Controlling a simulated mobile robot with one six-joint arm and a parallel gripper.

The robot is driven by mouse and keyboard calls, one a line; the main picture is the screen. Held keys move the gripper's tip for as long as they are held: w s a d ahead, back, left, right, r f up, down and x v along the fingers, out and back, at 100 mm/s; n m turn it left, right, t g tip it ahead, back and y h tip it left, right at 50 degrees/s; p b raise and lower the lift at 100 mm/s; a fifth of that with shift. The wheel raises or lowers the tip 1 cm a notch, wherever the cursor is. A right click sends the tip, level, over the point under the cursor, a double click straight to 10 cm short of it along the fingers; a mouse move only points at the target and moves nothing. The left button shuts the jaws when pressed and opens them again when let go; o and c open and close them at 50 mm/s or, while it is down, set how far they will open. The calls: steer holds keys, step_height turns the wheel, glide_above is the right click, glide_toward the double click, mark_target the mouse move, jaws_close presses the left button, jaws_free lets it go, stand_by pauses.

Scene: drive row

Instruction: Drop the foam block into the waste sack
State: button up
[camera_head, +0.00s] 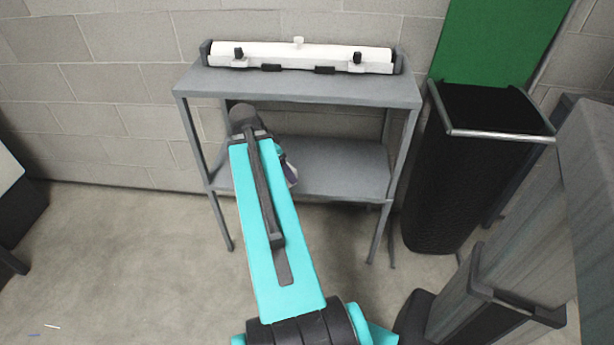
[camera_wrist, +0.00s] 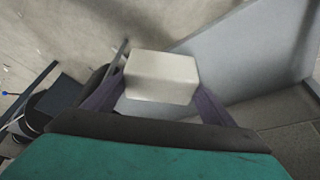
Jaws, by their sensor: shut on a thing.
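The foam block (camera_wrist: 162,76) is a pale, off-white block in the wrist view. My gripper (camera_wrist: 160,92) is shut on it, with a dark purple finger on each side. In the head view my teal arm hides the block and most of my gripper (camera_head: 288,170), which is in front of the grey shelf unit. The waste sack (camera_head: 432,195) is a tall black textured bag with a pale metal rim, on the floor right of the shelf unit. Its top is open and its inside is dark. My gripper is well to the left of it.
The grey two-level shelf unit (camera_head: 300,86) stands against the block wall and carries a white bar-shaped device (camera_head: 300,57) on top. A green panel (camera_head: 490,40) is behind the sack. A grey cabinet-like object (camera_head: 515,250) is at the right. The floor at left is mostly clear.

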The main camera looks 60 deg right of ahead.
steer(key=w+a+r+n+t, duration=0.2)
steer(key=w+a+r+n, duration=0.35)
steer(key=w+a, duration=0.45)
steer(key=w+a+r+n+t, duration=0.2)
steer(key=w+a+r+n, duration=0.35)
steer(key=w+a, duration=0.45)
steer(key=w+a+r+n+y, duration=0.1)
steer(key=w+a+r+n, duration=0.2)
steer(key=a, duration=0.6)
steer(key=w+a+r+n+t+y, duration=0.1)
steer(key=w+a+r+n, duration=0.2)
steer(key=a, duration=0.6)
steer(key=w+a+r+n+t+y, duration=0.1)
steer(key=w+a+r+n, duration=0.3)
steer(key=a, duration=0.5)
steer(key=shift+r+n+y, duration=0.45)
steer(key=shift+n+y, duration=0.15)
steer(key=shift+n, duration=0.2)
